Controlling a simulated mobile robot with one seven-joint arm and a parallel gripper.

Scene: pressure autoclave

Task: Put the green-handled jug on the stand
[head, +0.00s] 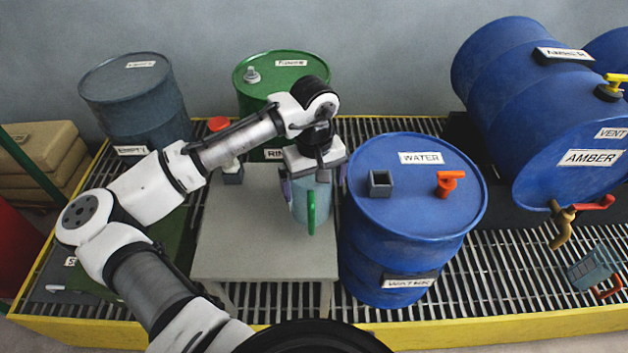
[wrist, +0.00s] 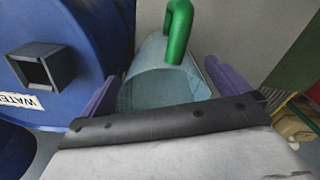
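The green-handled jug (head: 308,203) is pale blue-grey and upright at the right side of the grey stand (head: 235,250). It appears to rest on the top, though its base contact is not clear. Its green handle points toward the head camera. My gripper (head: 314,180) is above and around it, pointing down. In the wrist view the jug (wrist: 160,88) lies between the two purple fingers of my gripper (wrist: 168,90). The fingers are spread wide, with a slight gap at the right one.
A blue WATER drum (head: 405,240) stands close to the right of the jug. A green drum (head: 265,75) and a grey drum (head: 140,110) stand behind. A red-handled jug (head: 590,268) is at far right under the AMBER drum (head: 560,130). The stand's left half is clear.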

